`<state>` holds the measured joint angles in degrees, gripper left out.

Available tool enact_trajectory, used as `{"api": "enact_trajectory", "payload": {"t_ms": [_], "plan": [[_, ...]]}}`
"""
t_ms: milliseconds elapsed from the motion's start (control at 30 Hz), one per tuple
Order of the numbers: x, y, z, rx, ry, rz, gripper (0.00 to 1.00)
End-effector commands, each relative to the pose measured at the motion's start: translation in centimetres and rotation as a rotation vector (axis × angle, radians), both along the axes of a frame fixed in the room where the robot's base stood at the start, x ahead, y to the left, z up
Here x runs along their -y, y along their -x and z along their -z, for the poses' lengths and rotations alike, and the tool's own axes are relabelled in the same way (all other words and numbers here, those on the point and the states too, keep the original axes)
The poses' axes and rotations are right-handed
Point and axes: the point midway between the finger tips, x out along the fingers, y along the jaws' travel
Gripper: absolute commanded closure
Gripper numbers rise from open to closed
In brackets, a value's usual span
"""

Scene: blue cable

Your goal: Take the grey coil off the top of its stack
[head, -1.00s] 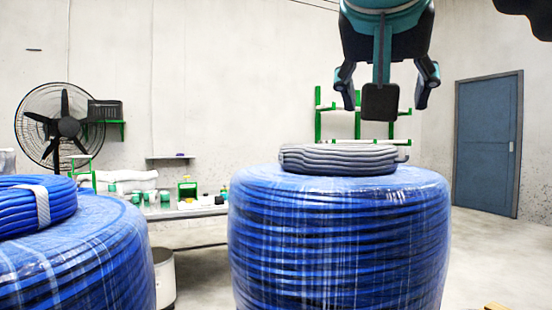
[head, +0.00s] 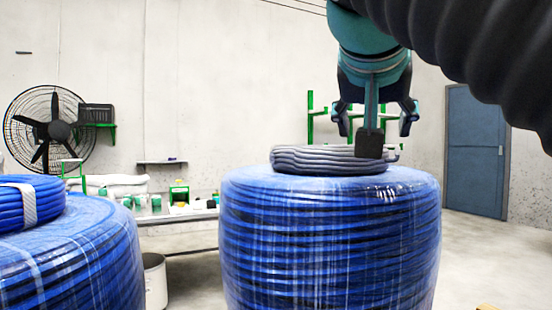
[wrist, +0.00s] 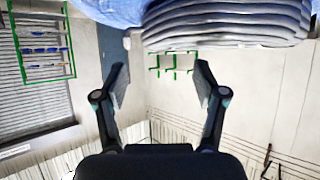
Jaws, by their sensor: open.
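The grey coil (head: 315,160) lies flat on top of the big blue cable stack (head: 330,235), in the middle of the head view. My gripper (head: 375,122) is open and empty, pointing down just above the coil's right part. A dark block on my wrist covers some of the coil's right end. In the wrist view the grey coil (wrist: 228,24) shows at the top, above and beyond my open fingers (wrist: 161,82). A strip of the blue stack (wrist: 105,9) shows behind it. Nothing is between the fingers.
A second blue stack (head: 75,260) with a blue coil (head: 22,203) on it stands at the left. A bench (head: 180,218), a fan (head: 45,130), green racks (head: 313,120) and a blue door (head: 475,150) are farther back. My dark ribbed hose crosses the upper right.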

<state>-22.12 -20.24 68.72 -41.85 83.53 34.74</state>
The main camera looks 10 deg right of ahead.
Motion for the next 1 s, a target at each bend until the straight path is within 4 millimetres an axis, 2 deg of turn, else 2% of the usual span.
{"api": "enact_trajectory", "payload": {"t_ms": [400,767,1000], "plan": [[1.7,-3.4,2.2,0.0,0.0,0.004,0.29],[1.8,-3.8,2.5,0.001,0.0,0.0,0.29],[1.8,-3.8,2.5,0.0,0.0,0.001,0.89]]}}
